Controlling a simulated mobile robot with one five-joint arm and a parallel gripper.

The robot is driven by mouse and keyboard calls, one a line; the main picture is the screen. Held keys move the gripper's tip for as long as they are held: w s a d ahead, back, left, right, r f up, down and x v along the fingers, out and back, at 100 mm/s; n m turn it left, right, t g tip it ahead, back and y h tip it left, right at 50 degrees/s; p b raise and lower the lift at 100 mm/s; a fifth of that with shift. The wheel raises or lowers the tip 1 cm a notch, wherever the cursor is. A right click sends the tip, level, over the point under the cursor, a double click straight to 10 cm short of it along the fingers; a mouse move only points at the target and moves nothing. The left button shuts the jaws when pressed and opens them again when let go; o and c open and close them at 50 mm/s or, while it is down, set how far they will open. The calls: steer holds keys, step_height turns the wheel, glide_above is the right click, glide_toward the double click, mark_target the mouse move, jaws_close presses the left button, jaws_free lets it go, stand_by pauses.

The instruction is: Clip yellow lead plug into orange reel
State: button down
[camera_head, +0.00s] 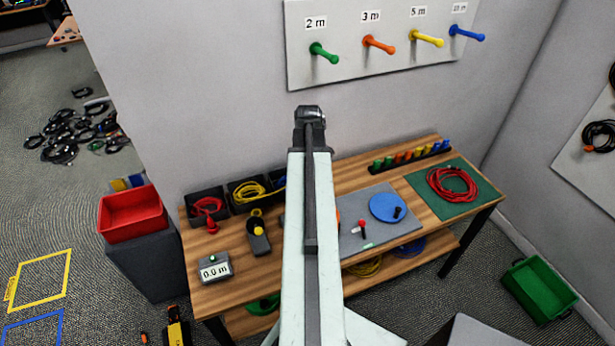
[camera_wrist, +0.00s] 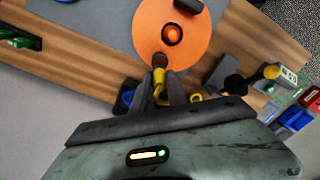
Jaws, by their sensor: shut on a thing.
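In the wrist view the orange reel (camera_wrist: 148,25) lies flat on a grey mat, with an orange hub at its middle. My gripper (camera_wrist: 164,82) is at the reel's near rim, its dark fingers shut on the yellow lead plug (camera_wrist: 158,82). The plug's tip points at a small dark brown piece (camera_wrist: 159,60) at the rim; whether they touch I cannot tell. A yellow bit of lead (camera_wrist: 193,97) shows beside the fingers. In the head view my arm hides the gripper and plug, and only a sliver of the orange reel (camera_head: 337,216) shows.
A blue reel (camera_head: 384,205) and a red-topped tool (camera_head: 361,228) lie on the mat, right of my arm. A coiled red cable (camera_head: 452,184) lies on a green mat (camera_head: 430,207). Black bins (camera_head: 207,204) and a 0.0 m display (camera_head: 215,270) stand left. Pegs (camera_head: 379,44) jut from the wall board.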

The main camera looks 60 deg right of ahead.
steer(key=shift+f+b, duration=2.7)
steer(key=shift+f, duration=0.3)
steer(key=shift+s+f, duration=0.1)
steer(key=shift+f, duration=0.05)
steer(key=c, duration=1.2)
jaws_free()
steer(key=shift+c, duration=0.2)
step_height(320, 180, up, 8)
steer(key=p, duration=0.7)
steer(key=shift+p, duration=0.4)
steer(key=shift+f, duration=0.1)
